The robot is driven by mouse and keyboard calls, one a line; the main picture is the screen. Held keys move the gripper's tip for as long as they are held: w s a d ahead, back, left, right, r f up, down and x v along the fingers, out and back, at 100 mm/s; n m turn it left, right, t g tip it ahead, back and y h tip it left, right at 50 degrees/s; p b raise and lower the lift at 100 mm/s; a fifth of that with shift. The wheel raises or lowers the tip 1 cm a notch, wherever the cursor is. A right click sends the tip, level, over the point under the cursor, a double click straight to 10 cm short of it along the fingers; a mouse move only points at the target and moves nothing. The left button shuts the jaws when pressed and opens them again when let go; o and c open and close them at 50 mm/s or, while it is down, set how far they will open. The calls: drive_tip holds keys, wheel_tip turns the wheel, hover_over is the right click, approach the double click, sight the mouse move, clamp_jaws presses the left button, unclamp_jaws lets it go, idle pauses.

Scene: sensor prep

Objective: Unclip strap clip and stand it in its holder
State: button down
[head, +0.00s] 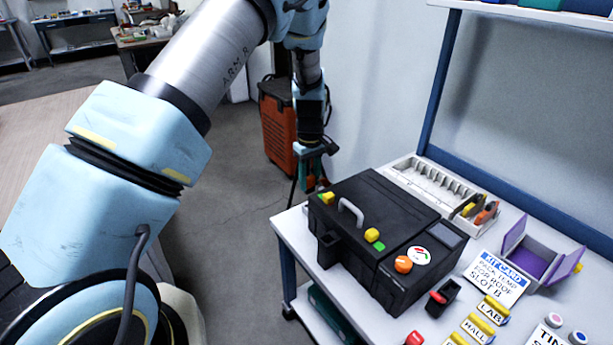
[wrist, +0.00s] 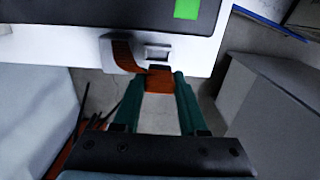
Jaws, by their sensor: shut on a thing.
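In the wrist view, an orange-brown clip (wrist: 158,82) sits between the two green fingers of my gripper (wrist: 160,78), which is shut on it. The clip is just below a grey slotted fitting (wrist: 157,53) on the white edge. I cannot tell whether the two are engaged. A brown strap (wrist: 124,52) curves over the edge to the left of the fitting. In the head view, my gripper (head: 312,178) points down beyond the black case's far left corner, with a bit of orange at its fingers. I cannot tell which thing is the clip's holder.
The black case (head: 375,210) with a grey handle fills the bench's left part. Behind it is a white slotted rack (head: 425,182) with tools at its right end. A purple-lined box (head: 535,258), a sign (head: 497,278) and labelled blocks stand right. An orange cabinet (head: 278,125) stands behind my gripper.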

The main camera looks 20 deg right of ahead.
sight(311, 187)
drive_tip(key=shift+d+f, duration=0.3)
drive_tip(key=shift+f+b, duration=1.55)
drive_tip(key=shift+f, duration=0.05)
drive_tip(key=shift+s+f+p, duration=0.1)
drive_tip(key=shift+f+p, duration=0.25)
drive_tip(key=shift+f, duration=0.85)
idle(2.9)
drive_tip(key=shift+c, duration=1.8)
unclamp_jaws()
drive_tip(key=shift+o, duration=0.2)
drive_tip(key=shift+o, duration=1)
drive_tip(key=shift+r, duration=0.15)
